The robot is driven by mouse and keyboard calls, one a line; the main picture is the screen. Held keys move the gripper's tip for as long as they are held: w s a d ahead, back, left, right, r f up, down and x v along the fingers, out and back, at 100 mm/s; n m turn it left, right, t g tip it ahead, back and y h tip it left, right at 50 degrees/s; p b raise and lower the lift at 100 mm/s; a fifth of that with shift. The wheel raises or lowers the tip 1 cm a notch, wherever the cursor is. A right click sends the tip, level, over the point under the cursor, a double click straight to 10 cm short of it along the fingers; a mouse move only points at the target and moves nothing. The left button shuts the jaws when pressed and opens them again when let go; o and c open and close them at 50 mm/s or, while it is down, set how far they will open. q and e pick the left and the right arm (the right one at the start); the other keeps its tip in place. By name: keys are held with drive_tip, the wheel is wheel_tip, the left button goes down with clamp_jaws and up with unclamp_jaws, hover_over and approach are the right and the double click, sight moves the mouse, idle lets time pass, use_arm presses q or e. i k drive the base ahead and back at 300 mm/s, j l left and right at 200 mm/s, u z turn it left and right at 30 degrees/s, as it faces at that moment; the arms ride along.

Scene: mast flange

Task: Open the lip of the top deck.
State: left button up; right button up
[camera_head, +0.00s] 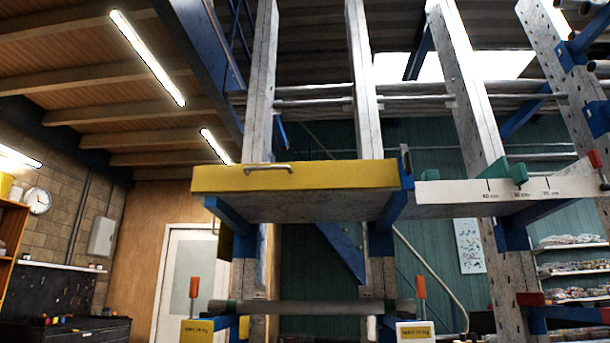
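The top deck (310,207) is a grey platform seen from slightly below, carried on blue brackets between pale uprights. Its yellow lip (345,174) stands upright along the front edge. A small metal handle (268,168) is fixed on the left half of the lip. A small blue upright piece (406,166) stands at the lip's right end; I cannot tell whether it is a latch. Neither of my grippers shows in this view.
To the right, a white measuring strip (459,194) with centimetre marks carries a green piece (506,173). Below the deck are a horizontal bar (310,307) and two red-handled parts (194,287) (421,287). The space before the lip looks clear.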

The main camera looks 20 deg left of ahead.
sight(376, 173)
drive_tip(key=i, duration=0.2)
drive_tip(key=i+u, duration=0.15)
drive_tip(key=u, duration=0.2)
drive_tip(key=i+l+u, duration=0.1)
drive_tip(key=u, duration=0.3)
drive_tip(key=i+l+u, duration=0.15)
drive_tip(key=u, duration=0.2)
drive_tip(key=i+l, duration=0.05)
